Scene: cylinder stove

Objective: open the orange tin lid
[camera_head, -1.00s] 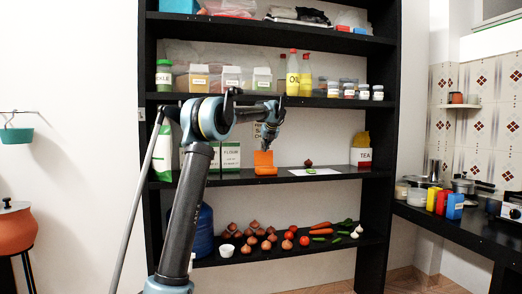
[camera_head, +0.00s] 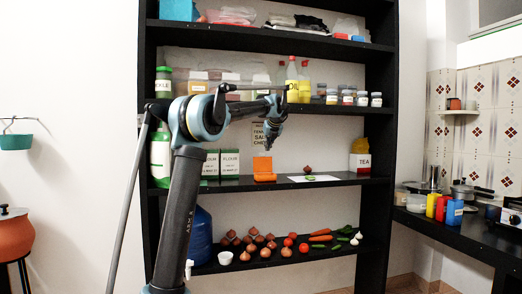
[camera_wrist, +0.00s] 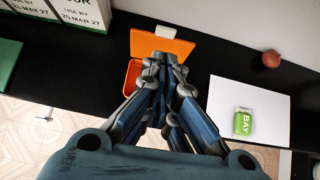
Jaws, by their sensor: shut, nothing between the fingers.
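The orange tin (camera_head: 265,178) stands on the middle shelf. Its lid (camera_head: 262,164) is raised on its hinge and stands up at the back of the tin. In the wrist view the lid (camera_wrist: 178,46) shows as a flat orange panel, and part of the tin's open inside (camera_wrist: 132,73) shows to the left of my fingers. My gripper (camera_head: 270,147) is shut and empty, just above the lid in the head view. In the wrist view my gripper (camera_wrist: 165,62) covers much of the tin and the lid's lower middle. I cannot tell whether the fingers touch the lid.
A white sheet (camera_wrist: 235,95) with a green BAY packet (camera_wrist: 244,122) lies right of the tin, an onion (camera_wrist: 271,59) behind it. White flour boxes (camera_head: 229,163) stand to the left. The shelf above (camera_head: 330,105) holds bottles and jars close to my arm.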

